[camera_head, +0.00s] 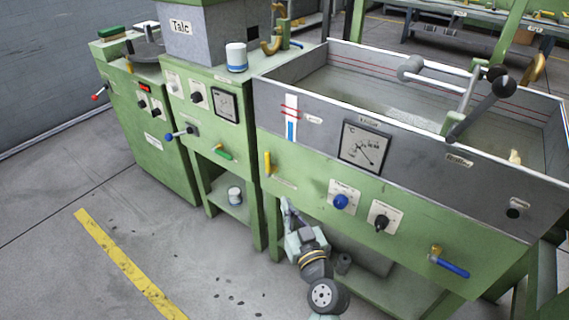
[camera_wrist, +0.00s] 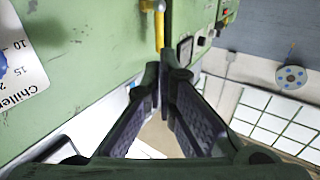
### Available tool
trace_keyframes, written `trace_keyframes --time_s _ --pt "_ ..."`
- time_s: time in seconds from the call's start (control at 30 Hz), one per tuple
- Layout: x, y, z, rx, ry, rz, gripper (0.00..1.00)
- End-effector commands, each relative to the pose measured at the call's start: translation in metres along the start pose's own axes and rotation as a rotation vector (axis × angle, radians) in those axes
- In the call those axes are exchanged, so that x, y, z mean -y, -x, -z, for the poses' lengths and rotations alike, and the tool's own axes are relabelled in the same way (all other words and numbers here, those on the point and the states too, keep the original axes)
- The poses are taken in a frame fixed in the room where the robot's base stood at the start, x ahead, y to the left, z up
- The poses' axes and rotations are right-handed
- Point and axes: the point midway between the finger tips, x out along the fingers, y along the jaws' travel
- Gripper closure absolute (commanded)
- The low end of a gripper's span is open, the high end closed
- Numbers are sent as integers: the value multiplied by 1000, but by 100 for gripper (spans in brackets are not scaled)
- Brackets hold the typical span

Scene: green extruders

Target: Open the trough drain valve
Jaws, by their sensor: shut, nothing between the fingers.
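A yellow lever (camera_head: 268,163) hangs upright on the green front panel below the trough's left end, and a small label beside it is too small to read. A brass valve with a blue handle (camera_head: 454,268) sits low on the panel's right, its handle slanting down to the right. I cannot tell from labels which is the drain valve. My gripper (camera_head: 287,203) is shut and empty, just below the yellow lever. In the wrist view, my fingertips (camera_wrist: 163,72) meet and the yellow lever (camera_wrist: 159,28) stands just beyond them, seemingly apart.
The grey trough (camera_head: 400,138) holds murky water. A blue knob (camera_head: 341,201) and a black knob (camera_head: 381,221) sit to the right of the yellow lever. A green handle (camera_head: 222,153) is on the neighbouring cabinet. The floor at left is open.

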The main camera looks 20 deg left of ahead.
Motion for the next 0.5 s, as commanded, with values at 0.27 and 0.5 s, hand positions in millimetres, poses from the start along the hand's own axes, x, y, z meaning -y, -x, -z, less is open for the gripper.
trace_keyframes --time_s 0.27,0.5 --pt "1 -30 10 -9 -23 4 100" --pt "1 -84 10 -8 -20 4 100"
